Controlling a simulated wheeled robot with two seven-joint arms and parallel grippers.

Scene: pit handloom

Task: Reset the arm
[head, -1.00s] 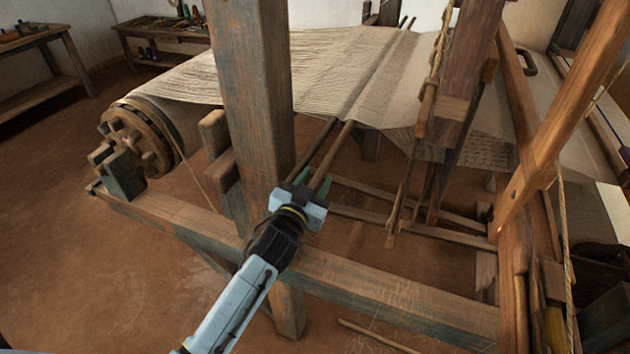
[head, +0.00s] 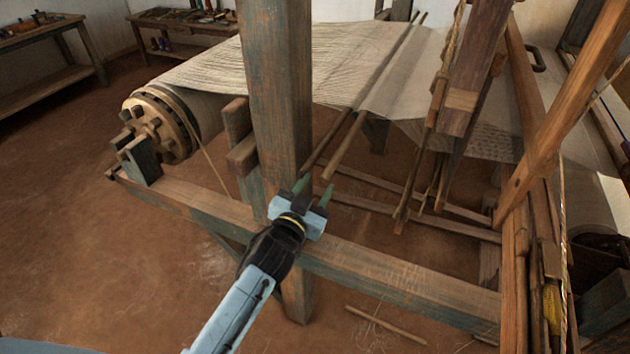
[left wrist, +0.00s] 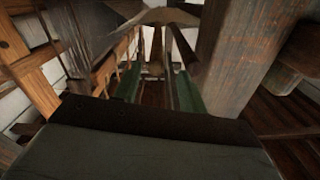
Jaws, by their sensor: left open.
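My left gripper (head: 315,188) is in the middle of the head view, in front of the loom's lower side beam and beside the thick upright post (head: 275,100). Its two green fingers are apart, with nothing seen between them. The left wrist view also shows the green fingers (left wrist: 168,90), spread, with the post close on the right. My right gripper is not in view.
The loom's warp sheet (head: 340,60) stretches behind the post, wound on the beam roller (head: 160,125) at left. The side beam (head: 400,275) runs below my gripper. Two lease rods (head: 345,145) jut out just beyond it. Open floor (head: 130,270) lies at front left.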

